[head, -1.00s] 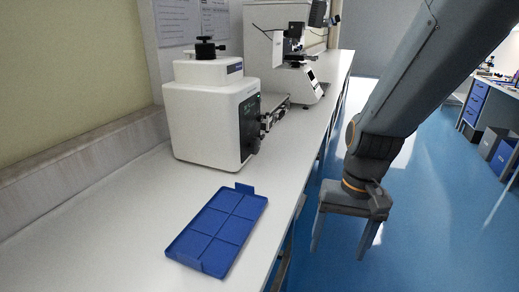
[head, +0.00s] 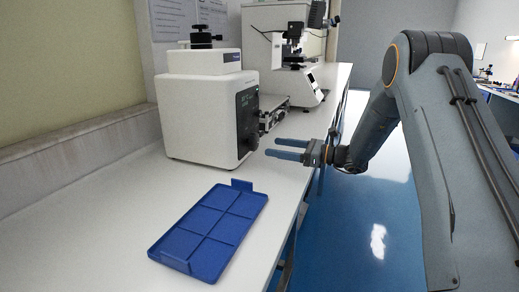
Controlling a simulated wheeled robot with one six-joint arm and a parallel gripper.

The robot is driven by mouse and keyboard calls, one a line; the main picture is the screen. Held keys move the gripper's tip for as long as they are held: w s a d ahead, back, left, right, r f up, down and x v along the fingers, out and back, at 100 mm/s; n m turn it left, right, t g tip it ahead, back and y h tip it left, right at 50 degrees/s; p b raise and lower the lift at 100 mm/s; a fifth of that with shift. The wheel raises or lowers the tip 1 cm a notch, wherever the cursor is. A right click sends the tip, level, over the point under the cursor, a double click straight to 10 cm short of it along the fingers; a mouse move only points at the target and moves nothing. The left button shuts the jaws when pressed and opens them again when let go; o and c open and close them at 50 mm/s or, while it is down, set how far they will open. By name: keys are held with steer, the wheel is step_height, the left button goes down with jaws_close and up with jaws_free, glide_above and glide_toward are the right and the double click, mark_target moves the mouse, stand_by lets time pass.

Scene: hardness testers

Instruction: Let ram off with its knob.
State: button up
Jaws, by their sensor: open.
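A white boxy machine (head: 200,118) stands on the bench at the left, with a dark panel (head: 247,122) on its right-hand face. A black knob (head: 201,36) sits on its top. Small dark controls (head: 266,122) stick out by the panel's edge; I cannot tell which knob belongs to the ram. My gripper (head: 279,148) is open and empty, its two fingers pointing left at the machine's front face. The fingertips are over the bench edge, a little in front of the panel, and appear apart from it.
A blue compartment tray (head: 213,228) lies empty on the bench in front of the machine. A second white tester with a microscope-like head (head: 295,78) stands farther back. The bench (head: 110,205) is otherwise clear; open blue floor (head: 375,220) lies to the right.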

mark_target(256, 143)
steer(key=shift+w+a, duration=0.2)
steer(key=shift+w, duration=0.05)
steer(key=shift+x, duration=3.6)
steer(key=shift+r, duration=0.1)
steer(key=c, duration=1.1)
steer(key=shift+o, duration=0.2)
